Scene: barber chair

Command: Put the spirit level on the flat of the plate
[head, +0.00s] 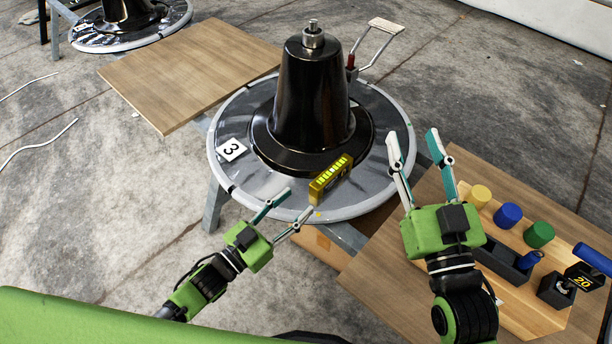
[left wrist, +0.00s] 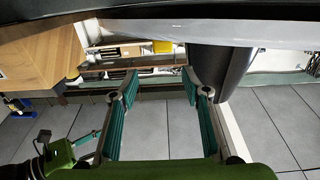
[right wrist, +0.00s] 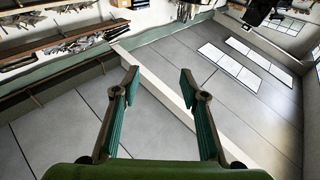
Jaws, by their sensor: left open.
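The spirit level (head: 330,179), a small yellow block with bright yellow bars, is on the round grey plate (head: 228,182) near its front rim, in front of the black cone (head: 312,95). It looks free of both grippers. In the left wrist view a yellow block (left wrist: 162,46) shows by the plate's rim (left wrist: 140,28), beside the cone (left wrist: 215,70). My left gripper (head: 290,207) is open and empty at the plate's front edge, just left of the level. My right gripper (head: 413,139) is open and empty at the plate's right side.
A white card marked 3 (head: 231,149) lies on the plate's left. A wooden board (head: 190,70) is at back left. Another board (head: 385,270) at right carries colored cylinders (head: 508,215), a dark tray and a block marked 20 (head: 582,277). A handled frame (head: 378,40) rises behind the plate.

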